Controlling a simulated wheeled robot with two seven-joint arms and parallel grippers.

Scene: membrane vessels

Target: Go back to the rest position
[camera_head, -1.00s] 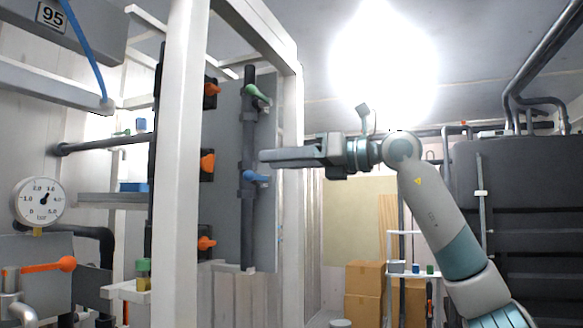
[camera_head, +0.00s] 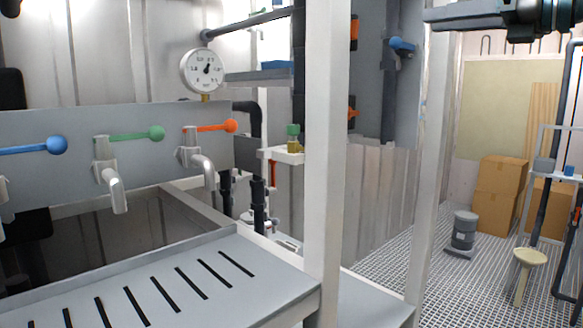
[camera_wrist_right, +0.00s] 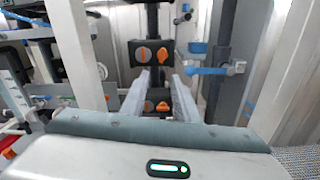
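My right gripper (camera_head: 432,17) shows at the top right of the head view, in front of the white frame, with part of its arm cut off by the top edge. In the right wrist view its two fingers (camera_wrist_right: 161,82) stand apart with nothing between them. Beyond the fingers is a dark panel with orange knobs (camera_wrist_right: 142,55). A blue-handled valve (camera_wrist_right: 198,47) on a dark pipe is to the right of the fingers, apart from them. It also shows in the head view (camera_head: 402,45). My left gripper is not in view.
White posts (camera_head: 327,190) stand in the middle of the head view. At left are a slotted grey tray (camera_head: 235,315) and taps with blue, green (camera_head: 130,134) and orange (camera_head: 212,128) handles. A gauge (camera_head: 203,70) is above. Boxes (camera_head: 497,190) and a stool (camera_head: 528,258) stand at right on grating.

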